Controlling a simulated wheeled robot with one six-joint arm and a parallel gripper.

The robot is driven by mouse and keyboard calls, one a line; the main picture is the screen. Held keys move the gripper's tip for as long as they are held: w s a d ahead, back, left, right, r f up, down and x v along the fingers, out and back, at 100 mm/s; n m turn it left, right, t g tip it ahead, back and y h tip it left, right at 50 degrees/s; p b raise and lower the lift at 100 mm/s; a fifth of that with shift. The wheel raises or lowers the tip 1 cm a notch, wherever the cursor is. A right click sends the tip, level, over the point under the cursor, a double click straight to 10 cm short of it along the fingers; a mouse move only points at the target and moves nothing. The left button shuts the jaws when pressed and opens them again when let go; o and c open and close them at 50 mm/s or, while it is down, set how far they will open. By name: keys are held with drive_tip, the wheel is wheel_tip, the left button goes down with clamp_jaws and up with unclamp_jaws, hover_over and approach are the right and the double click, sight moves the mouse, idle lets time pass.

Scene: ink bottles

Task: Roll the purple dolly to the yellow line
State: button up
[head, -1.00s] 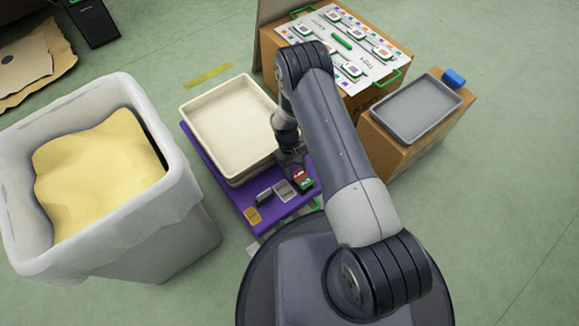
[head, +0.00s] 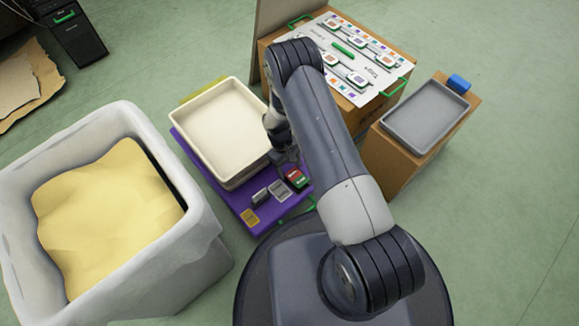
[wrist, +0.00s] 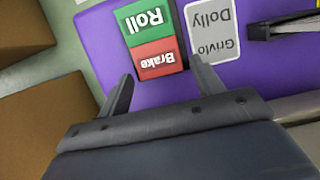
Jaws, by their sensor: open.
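The purple dolly (head: 224,187) stands on the floor in the head view, carrying a cream tray (head: 198,84). The yellow line (head: 203,89) shows just behind the tray's far left edge, partly hidden by the load. The dolly's near end has a red and green switch (head: 295,178). In the wrist view the switch's green half (wrist: 145,22) reads "Roll" and its red half (wrist: 158,58) "Brake"; which half is pressed I cannot tell. My gripper (wrist: 161,86) is open and empty at the red half's edge, one finger over the "Grivlo Dolly" label (wrist: 211,40). Contact is unclear.
Cardboard boxes (head: 395,157) stand to the right, bearing a grey tray (head: 425,115) and a white labelled board (head: 325,52). Open green floor lies at far right.

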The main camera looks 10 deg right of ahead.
drive_tip(key=shift+o, duration=0.4)
drive_tip(key=shift+s, duration=0.1)
drive_tip(key=p+v, duration=0.4)
drive_tip(key=v, duration=0.6)
drive_tip(key=shift+r, duration=0.3)
